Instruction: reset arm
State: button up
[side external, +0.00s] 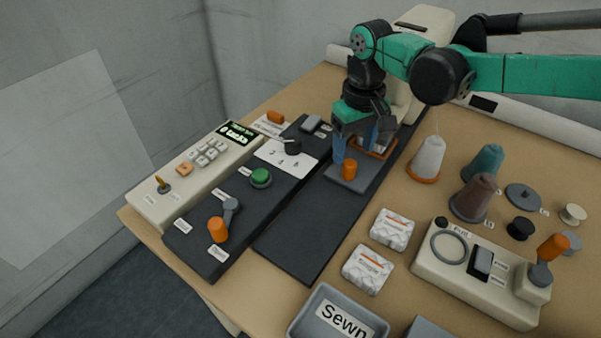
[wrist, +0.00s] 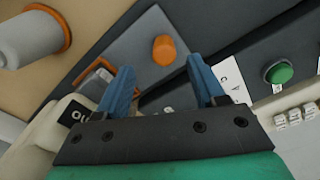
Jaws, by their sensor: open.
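My gripper (side external: 353,154) is open, its two blue fingers apart and pointing down over the dark strip on the table. In the wrist view the fingers (wrist: 163,84) show with nothing held between them. An orange knob (side external: 349,169) stands on a grey plate (side external: 372,178) just below the fingertips; it also shows in the wrist view (wrist: 164,50), beyond the fingers. I cannot tell whether a finger touches the knob. My green and black arm reaches in from the upper right.
A control panel with a green button (side external: 261,176) and an orange-handled lever (side external: 218,229) lies left. Thread cones (side external: 428,158), two wrapped rolls (side external: 392,229), a cream box (side external: 478,275) and a grey "Sewn" tray (side external: 304,309) lie right and front. The near dark strip (side external: 305,238) is clear.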

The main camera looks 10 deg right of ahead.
jog(key=shift+r, duration=0.8)
jog(key=shift+d, duration=0.1)
jog(key=shift+d+r+t, duration=0.2)
jog(key=shift+r+t, duration=0.1)
jog(key=shift+r, duration=0.05)
jog(key=s+d+r+m+t+y, duration=0.1)
jog(key=s+d+r+m+t, duration=0.3)
jog(key=d+r, duration=0.45)
jog(key=s+d+f+t+h, duration=0.1)
jog(key=s+d+f+t, duration=0.1)
jog(key=s+d, duration=0.7)
jog(key=shift+s+d+f+t, duration=0.15)
jog(key=shift+s+f+t, duration=0.25)
jog(key=shift+f, duration=0.3)
